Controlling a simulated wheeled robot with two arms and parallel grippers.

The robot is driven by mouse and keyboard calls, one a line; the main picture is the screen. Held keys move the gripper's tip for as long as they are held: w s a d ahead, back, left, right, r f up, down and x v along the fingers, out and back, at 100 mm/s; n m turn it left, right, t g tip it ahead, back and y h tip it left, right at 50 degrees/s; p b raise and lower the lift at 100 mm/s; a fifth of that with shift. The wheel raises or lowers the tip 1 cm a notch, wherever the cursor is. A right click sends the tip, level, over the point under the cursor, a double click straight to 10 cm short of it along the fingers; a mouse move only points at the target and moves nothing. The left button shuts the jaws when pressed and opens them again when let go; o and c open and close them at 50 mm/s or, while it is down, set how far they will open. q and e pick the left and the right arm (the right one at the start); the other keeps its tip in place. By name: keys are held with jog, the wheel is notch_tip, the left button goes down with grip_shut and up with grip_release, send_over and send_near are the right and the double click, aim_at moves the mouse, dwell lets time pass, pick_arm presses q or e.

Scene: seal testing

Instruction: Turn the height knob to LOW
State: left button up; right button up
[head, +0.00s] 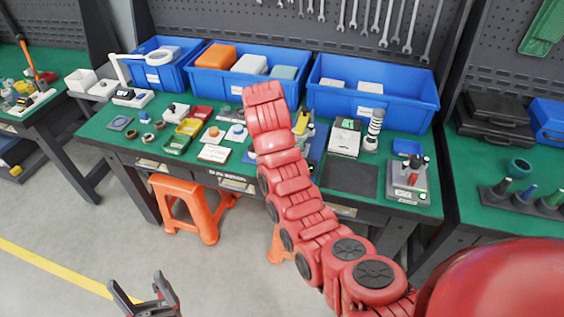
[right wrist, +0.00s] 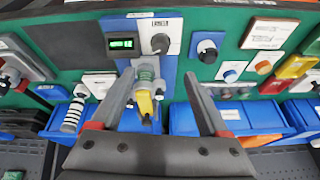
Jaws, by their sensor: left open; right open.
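A seal tester on a blue base (right wrist: 180,22) lies ahead of my right gripper (right wrist: 153,108) in the right wrist view. It has a green-lit display (right wrist: 122,44), a dark knob on a white plate (right wrist: 160,43) and a yellow-tipped part (right wrist: 145,103). I take this knob as the height knob; its markings are too small to read. My right gripper is open and empty, its fingers either side of the yellow-tipped part, apart from the knob. In the head view my right arm partly hides the tester (head: 318,148). My left gripper (head: 136,281) is open and empty, low over the floor.
Blue bins (head: 372,98) line the back of the green table (head: 110,137). Small parts and coloured trays (head: 189,127) lie left of the tester. A white device (head: 345,139), a striped cylinder (head: 373,132) and a grey device (head: 408,180) stand right. Orange stools (head: 196,208) are below.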

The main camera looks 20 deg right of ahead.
jog(key=p+x, duration=0.3)
jog(key=x, duration=0.8)
jog(key=shift+w+f, duration=0.1)
jog(key=shift+f, duration=0.25)
jog(key=shift+x, duration=0.85)
jog(key=shift+w+d+f+p, duration=0.1)
jog(key=shift+d+f+p, duration=0.05)
jog(key=shift+f+p, duration=0.2)
grip_shut()
